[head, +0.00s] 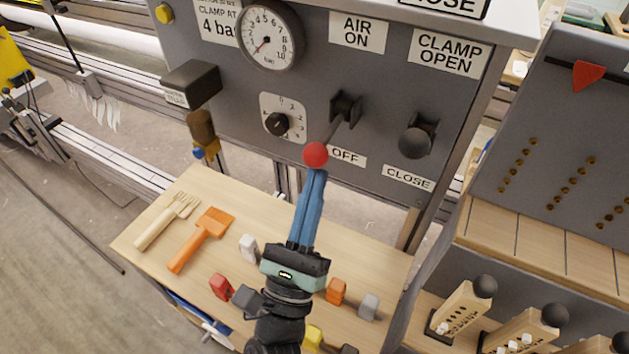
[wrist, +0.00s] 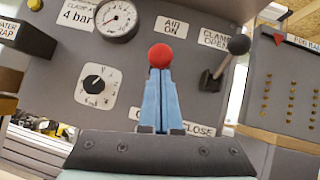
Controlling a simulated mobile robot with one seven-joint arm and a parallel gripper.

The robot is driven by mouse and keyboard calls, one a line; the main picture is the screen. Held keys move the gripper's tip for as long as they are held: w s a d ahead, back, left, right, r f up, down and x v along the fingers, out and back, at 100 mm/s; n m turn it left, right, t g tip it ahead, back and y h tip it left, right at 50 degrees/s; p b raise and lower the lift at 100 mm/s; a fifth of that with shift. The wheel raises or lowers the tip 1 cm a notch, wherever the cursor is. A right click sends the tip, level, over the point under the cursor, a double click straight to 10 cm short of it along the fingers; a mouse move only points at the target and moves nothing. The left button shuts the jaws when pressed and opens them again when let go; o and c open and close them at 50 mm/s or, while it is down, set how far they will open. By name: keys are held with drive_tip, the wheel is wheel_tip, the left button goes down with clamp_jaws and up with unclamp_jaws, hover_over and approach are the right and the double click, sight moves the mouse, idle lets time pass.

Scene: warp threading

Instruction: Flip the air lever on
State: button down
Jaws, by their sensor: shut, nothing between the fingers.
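The air lever ends in a red ball knob (head: 316,154) and its dark stem (head: 332,130) slopes down from a black bracket (head: 346,106) on the grey panel (head: 235,95). The knob hangs beside the OFF label (head: 347,156), below the AIR ON label (head: 358,32). My gripper (head: 317,174) is shut and empty, its blue fingers pointing up at the knob from below. In the wrist view the knob (wrist: 160,55) shows right at the fingertips (wrist: 160,72); I cannot tell whether they touch it. The fingers hide the stem there.
The clamp lever with a black knob (head: 415,143) is right of the air lever. A pressure gauge (head: 270,36) and a rotary dial (head: 277,123) are to the left. Below is a wooden table (head: 178,215) with brushes and small coloured blocks. A peg rack (head: 560,150) stands at right.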

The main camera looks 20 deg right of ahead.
sight(309, 162)
drive_tip(key=r+g+y+p, duration=0.1)
drive_tip(key=r+p, duration=0.1)
drive_tip(key=p, duration=0.3)
drive_tip(key=r+g+p, duration=0.1)
drive_tip(key=r+p, duration=0.1)
drive_tip(key=p, duration=0.3)
drive_tip(key=r+m+g+y+p, duration=0.1)
drive_tip(key=r+p, duration=0.1)
drive_tip(key=p, duration=0.2)
drive_tip(key=shift+s+a+r+g+y+p, duration=0.2)
drive_tip(key=shift+s+a+g+y+p, duration=0.1)
drive_tip(key=shift+s+a+g+p, duration=0.1)
drive_tip(key=r+g+y+p, duration=0.1)
drive_tip(key=p, duration=0.2)
drive_tip(key=shift+w+r+p, duration=0.1)
drive_tip(key=shift+p, duration=0.2)
drive_tip(key=shift+d+r+p, duration=0.15)
drive_tip(key=shift+r+p, duration=0.15)
drive_tip(key=shift+r, duration=0.15)
